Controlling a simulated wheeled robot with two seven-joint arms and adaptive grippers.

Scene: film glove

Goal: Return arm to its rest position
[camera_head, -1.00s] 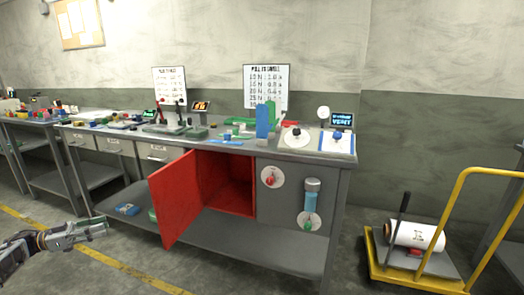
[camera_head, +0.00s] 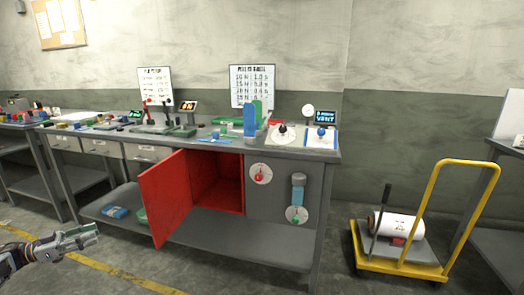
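My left gripper (camera_head: 82,238) is at the lower left of the head view, over the floor in front of the workbench (camera_head: 255,231). It points to the right, with nothing visible in it. It is too small to tell whether its fingers are apart. It is clear of the bench and of the open red door (camera_head: 166,198). My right arm and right gripper are not in view.
The red cabinet (camera_head: 230,184) under the bench stands open, its door swung out toward me. A yellow cart (camera_head: 438,205) with a white roll (camera_head: 405,226) stands at the right. Floor between bench and cart is free. Blue and green blocks stand on the bench.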

